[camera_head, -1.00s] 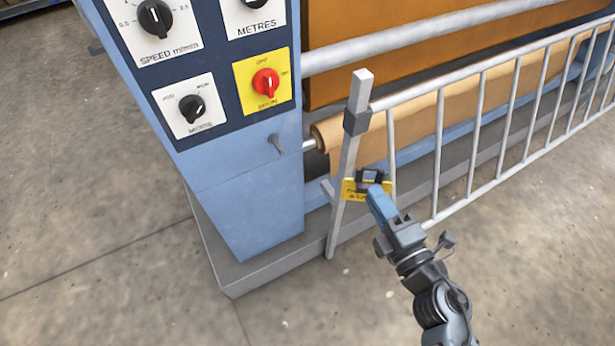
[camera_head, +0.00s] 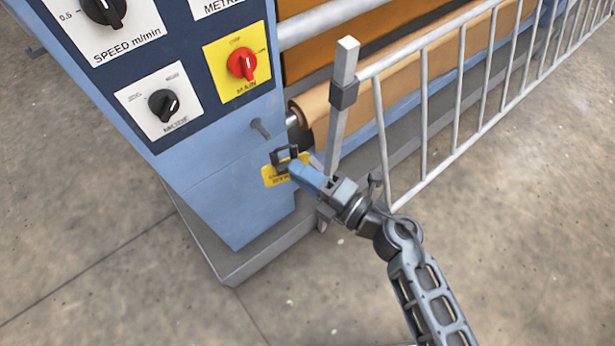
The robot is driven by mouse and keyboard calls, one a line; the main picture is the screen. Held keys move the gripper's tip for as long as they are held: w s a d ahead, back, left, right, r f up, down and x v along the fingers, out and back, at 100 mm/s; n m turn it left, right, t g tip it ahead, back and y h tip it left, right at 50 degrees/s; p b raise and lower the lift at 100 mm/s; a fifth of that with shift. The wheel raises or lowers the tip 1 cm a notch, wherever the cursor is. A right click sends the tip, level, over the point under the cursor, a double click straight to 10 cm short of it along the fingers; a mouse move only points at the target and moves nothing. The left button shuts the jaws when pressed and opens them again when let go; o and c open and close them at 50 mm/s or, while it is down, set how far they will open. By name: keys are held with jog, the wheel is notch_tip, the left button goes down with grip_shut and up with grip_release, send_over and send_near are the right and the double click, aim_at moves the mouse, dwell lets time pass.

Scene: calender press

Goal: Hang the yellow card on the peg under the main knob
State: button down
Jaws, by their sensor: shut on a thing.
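The yellow card (camera_head: 272,177) hangs below a dark square loop (camera_head: 281,155) at its top, and its lettering is too small to read. My gripper (camera_head: 297,167) is shut on the card at its right side and partly hides it. The peg (camera_head: 260,128) is a short grey pin on the blue cabinet front, below the red main knob (camera_head: 241,65) on its yellow plate. The card and loop are a little below and to the right of the peg in the picture, apart from it. Nothing hangs on the peg.
A grey guard rail with a square end post (camera_head: 342,110) stands just right of my gripper, and my arm passes in front of it. A tan roller (camera_head: 312,110) lies behind the rail. The mode knob (camera_head: 163,104) is left of the main knob. The floor at the left is clear.

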jog(key=w+a+f+b, duration=0.1)
jog(key=w+a+b, duration=0.1)
jog(key=w+a, duration=0.2)
jog(key=shift+w+f+b, duration=0.15)
jog(key=shift+w+b, duration=0.2)
jog(key=shift+w, duration=0.75)
jog(key=shift+f, duration=0.1)
jog(key=shift+a, duration=0.1)
dwell(0.5)
jog(key=c, duration=0.9)
grip_release()
jog(key=shift+c, duration=0.2)
jog(key=v, duration=0.8)
